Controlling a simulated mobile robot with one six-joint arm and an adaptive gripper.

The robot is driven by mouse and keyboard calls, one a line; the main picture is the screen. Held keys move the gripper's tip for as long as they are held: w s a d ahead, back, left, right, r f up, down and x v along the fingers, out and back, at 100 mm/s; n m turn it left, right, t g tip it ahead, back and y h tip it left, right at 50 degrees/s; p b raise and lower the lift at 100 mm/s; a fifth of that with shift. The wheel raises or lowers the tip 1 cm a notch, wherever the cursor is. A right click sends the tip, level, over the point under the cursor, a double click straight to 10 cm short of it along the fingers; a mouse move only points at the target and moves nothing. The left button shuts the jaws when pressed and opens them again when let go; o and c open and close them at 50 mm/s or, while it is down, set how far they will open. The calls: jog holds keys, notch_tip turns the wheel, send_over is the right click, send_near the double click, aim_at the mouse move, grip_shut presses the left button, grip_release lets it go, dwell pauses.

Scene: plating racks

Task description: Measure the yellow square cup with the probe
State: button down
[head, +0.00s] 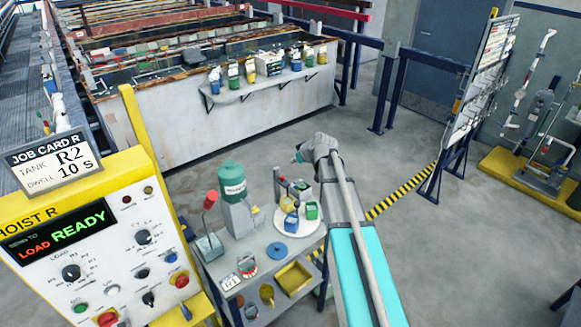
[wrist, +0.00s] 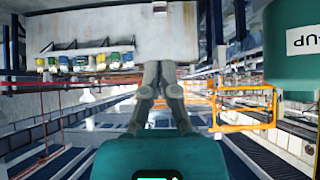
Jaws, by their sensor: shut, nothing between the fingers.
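Candidates for the yellow square cup are a small yellow cup (head: 287,204) on the white round plate of the cart, and a yellow cup (head: 249,70) on the tank's wall shelf. Their exact shapes are too small to tell. I cannot pick out the probe with certainty; a dark upright stick with a red tip (head: 278,180) stands on the cart. My gripper (head: 297,156) is above the cart, apart from the cups. In the wrist view my gripper (wrist: 164,68) is shut and empty.
The cart also holds a green-topped dispenser (head: 232,180), a blue cup (head: 291,223), a green cup (head: 311,211) and a blue disc (head: 277,251). The yellow hoist panel (head: 100,265) stands at left. Several cups share the wall shelf (head: 225,97).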

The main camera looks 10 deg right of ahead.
jog(key=b, duration=0.7)
send_over(286, 184)
jog(key=w, duration=0.1)
jog(key=f, duration=0.7)
jog(key=shift+w+a, duration=0.15)
jog(key=shift+a, duration=0.1)
jog(key=shift+f+b, duration=1.8)
jog(key=shift+f, duration=0.1)
notch_tip(286, 184, down, 6)
jog(key=b, duration=0.6)
jog(key=shift+f, duration=0.15)
jog(key=shift+s, duration=0.2)
